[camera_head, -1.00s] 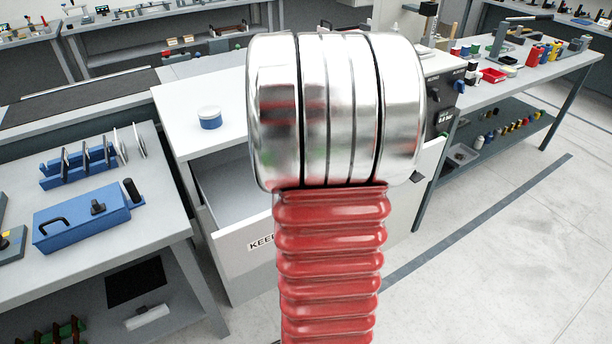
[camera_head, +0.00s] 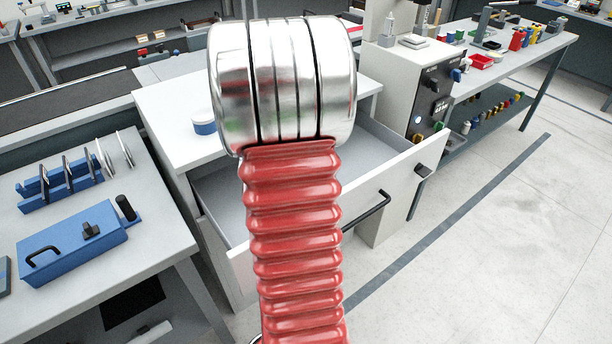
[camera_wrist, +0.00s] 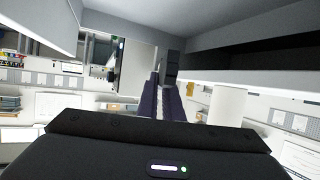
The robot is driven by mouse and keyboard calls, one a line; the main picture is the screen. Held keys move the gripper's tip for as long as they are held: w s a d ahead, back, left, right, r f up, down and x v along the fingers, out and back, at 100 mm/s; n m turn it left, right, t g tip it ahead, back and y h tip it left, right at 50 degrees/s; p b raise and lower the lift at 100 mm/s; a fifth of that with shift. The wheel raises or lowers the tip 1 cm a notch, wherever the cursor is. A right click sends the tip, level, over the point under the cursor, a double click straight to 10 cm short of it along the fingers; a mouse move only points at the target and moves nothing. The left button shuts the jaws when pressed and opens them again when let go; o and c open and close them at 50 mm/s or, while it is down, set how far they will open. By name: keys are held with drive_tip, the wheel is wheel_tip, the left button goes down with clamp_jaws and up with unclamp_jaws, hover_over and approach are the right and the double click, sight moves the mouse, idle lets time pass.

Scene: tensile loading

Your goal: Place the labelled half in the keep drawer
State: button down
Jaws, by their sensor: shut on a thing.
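In the head view, the open keep drawer (camera_head: 222,197) extends from beneath a white-topped bench. My silver-and-red arm covers part of its inside and front, and its label is hidden. My gripper (camera_wrist: 163,90) does not show in the head view. In the wrist view its two dark fingers are close together, shut on a small pale piece (camera_wrist: 163,100) between them. I take this to be the labelled half, but no label can be read. I cannot tell how far the piece is from the drawer.
A blue box (camera_head: 75,240) and a blue rack (camera_head: 60,180) stand on the left table. A blue-and-white round container (camera_head: 203,122) sits on the white bench top. A white machine (camera_head: 402,80) stands right of the drawer. Clear floor (camera_head: 500,250) lies at the right.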

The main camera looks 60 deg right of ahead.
wheel_tip(320, 180, down, 8)
drive_tip(key=shift+r, duration=0.15)
idle(0.3)
drive_tip(key=shift+f, duration=2.9)
drive_tip(key=shift+f, duration=0.1)
drive_tip(key=shift+f, duration=2)
drive_tip(key=shift+f, duration=0.1)
